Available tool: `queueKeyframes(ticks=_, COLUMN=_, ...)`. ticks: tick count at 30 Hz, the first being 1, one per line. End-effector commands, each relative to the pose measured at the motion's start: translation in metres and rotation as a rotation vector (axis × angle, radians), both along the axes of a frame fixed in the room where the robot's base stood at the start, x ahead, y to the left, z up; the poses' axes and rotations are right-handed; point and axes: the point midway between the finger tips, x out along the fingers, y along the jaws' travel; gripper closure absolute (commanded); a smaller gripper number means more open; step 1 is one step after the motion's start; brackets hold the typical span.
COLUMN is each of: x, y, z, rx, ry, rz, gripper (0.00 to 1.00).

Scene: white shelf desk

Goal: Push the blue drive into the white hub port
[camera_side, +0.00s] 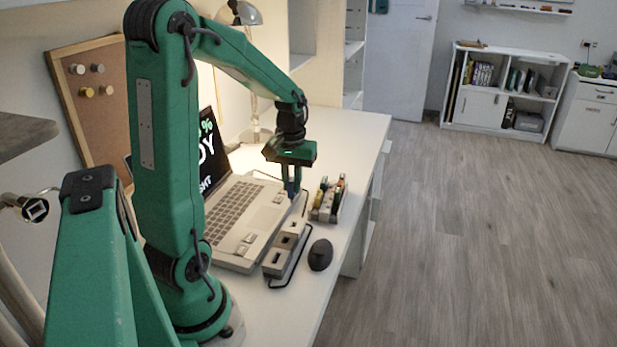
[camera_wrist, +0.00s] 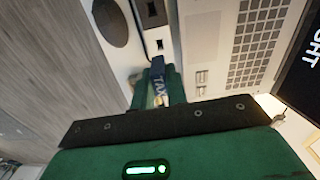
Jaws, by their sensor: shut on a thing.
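The blue drive (camera_wrist: 158,68) has pale lettering along it and shows between my fingers in the wrist view. My gripper (camera_wrist: 158,88) is shut on it, with the drive's far end pointing toward the white hub (camera_wrist: 165,28). The hub has dark ports, and one port (camera_wrist: 159,44) lies just beyond the drive's end. I cannot tell whether the drive touches the hub. In the side view my gripper (camera_side: 292,190) points down behind the hub (camera_side: 274,264), near its far end. The drive is too small there to make out clearly.
An open laptop (camera_side: 238,215) lies left of the hub. A dark mouse (camera_side: 320,255) sits to its right. A holder with several coloured drives (camera_side: 328,200) stands right of my gripper. A dark cable runs beside the hub. The desk's right edge is close.

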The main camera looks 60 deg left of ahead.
Motion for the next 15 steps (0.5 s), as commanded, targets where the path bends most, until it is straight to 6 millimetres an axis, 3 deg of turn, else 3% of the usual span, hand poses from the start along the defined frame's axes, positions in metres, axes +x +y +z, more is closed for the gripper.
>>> queueKeyframes(ticks=15, x=0.0005, y=-0.0002, z=-0.0052, rx=0.000, ry=0.000, rz=0.000, gripper=1.00)
